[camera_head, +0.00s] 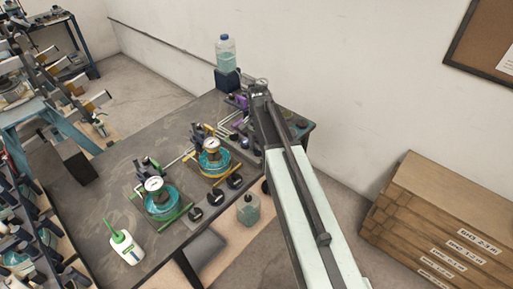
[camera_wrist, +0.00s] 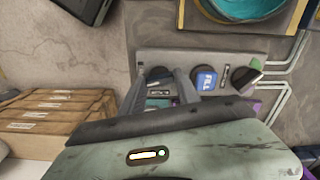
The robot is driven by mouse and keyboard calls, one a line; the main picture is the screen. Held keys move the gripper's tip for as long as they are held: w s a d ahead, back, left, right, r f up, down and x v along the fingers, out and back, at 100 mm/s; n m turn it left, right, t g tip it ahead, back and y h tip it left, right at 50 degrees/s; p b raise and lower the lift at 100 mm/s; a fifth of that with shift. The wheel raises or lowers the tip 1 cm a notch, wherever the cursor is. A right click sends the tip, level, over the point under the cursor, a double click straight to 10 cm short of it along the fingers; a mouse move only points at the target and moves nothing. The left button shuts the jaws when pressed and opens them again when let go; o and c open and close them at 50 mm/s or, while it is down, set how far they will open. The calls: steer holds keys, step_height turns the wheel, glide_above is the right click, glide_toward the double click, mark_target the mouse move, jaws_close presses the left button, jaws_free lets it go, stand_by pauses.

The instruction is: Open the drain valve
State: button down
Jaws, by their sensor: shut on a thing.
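In the wrist view, a grey panel carries a row of dark knobs. The left knob (camera_wrist: 159,74) sits between the two fingers of my gripper (camera_wrist: 161,76), which is shut on it. A teal label lies below this knob, partly hidden, and I cannot read it. The middle knob (camera_wrist: 206,71) has a blue label reading FILL. A third dark knob (camera_wrist: 244,76) is at the right with a green part beside it. In the head view, my gripper (camera_head: 258,87) is at the table's far end, where my arm hides much of the panel.
The dark table (camera_head: 115,195) carries gauge stations with teal liquid (camera_head: 160,203) and a white bottle (camera_head: 125,247). A clear bottle (camera_head: 226,54) stands on a dark block at the back. Stacked wooden crates (camera_head: 440,215) are at the right. A rack of shelves is at the left.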

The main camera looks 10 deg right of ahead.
steer(key=shift+s, duration=0.15)
steer(key=c, duration=0.9)
jaws_free()
step_height(320, 180, up, 8)
steer(key=p, duration=0.8)
steer(key=shift+f, duration=0.1)
